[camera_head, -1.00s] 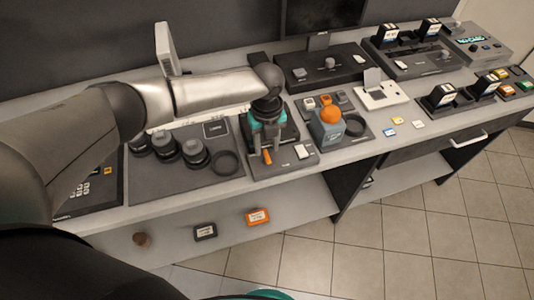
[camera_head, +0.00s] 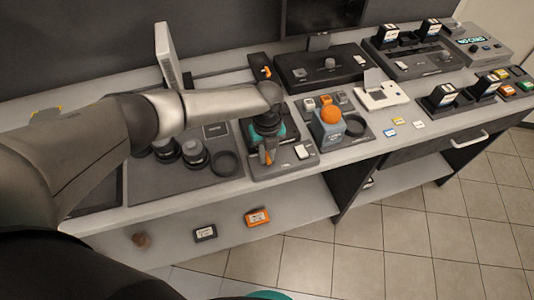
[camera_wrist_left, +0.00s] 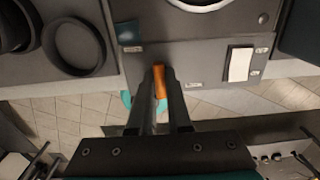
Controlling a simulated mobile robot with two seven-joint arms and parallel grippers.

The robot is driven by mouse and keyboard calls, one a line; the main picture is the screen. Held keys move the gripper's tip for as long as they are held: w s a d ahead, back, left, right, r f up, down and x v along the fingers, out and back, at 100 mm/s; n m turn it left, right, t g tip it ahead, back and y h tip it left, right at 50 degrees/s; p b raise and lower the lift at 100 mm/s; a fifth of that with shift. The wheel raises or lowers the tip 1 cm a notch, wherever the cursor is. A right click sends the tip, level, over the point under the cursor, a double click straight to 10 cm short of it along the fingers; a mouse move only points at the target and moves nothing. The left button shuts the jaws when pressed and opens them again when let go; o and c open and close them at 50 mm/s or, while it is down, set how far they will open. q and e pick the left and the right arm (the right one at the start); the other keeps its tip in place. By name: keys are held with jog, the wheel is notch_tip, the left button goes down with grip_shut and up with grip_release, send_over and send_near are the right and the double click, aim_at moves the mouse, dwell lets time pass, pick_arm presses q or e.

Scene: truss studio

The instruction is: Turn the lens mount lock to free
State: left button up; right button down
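The lens mount station is a dark panel (camera_head: 295,164) on the bench, with a white tile (camera_head: 301,152) at its right side. Its lock lever is orange (camera_wrist_left: 160,82) and points toward the bench's front edge. My left gripper (camera_head: 266,155) is above the panel's front part, pointing down. In the left wrist view its two dark fingers (camera_wrist_left: 164,82) close in on both sides of the lever and appear to touch it. The gripper and wrist hide most of the mount in the head view; part of its round rim (camera_wrist_left: 200,5) shows in the wrist view. My right gripper is not in view.
Left of the station, several dark lenses (camera_head: 194,153) and a black ring (camera_head: 225,164) lie on a mat. Right of it stands a blue-grey block with an orange ball (camera_head: 331,115). A lower shelf holds an orange-framed card (camera_head: 257,217).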

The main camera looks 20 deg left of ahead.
pick_arm(q)
grip_shut()
jog(key=shift+n, duration=0.4)
jog(key=n+p, duration=0.1)
jog(key=n, duration=0.2)
jog(key=shift+r+p, duration=0.1)
jog(key=shift+p, duration=0.2)
jog(key=n+p, duration=0.2)
jog(key=n, duration=0.3)
jog(key=n+p, duration=0.1)
jog(key=n, duration=0.4)
jog(key=shift+p, duration=0.35)
jog(key=shift+w+n+p, duration=0.1)
jog(key=shift+n+p, duration=0.45)
jog(key=shift+n, duration=1.45)
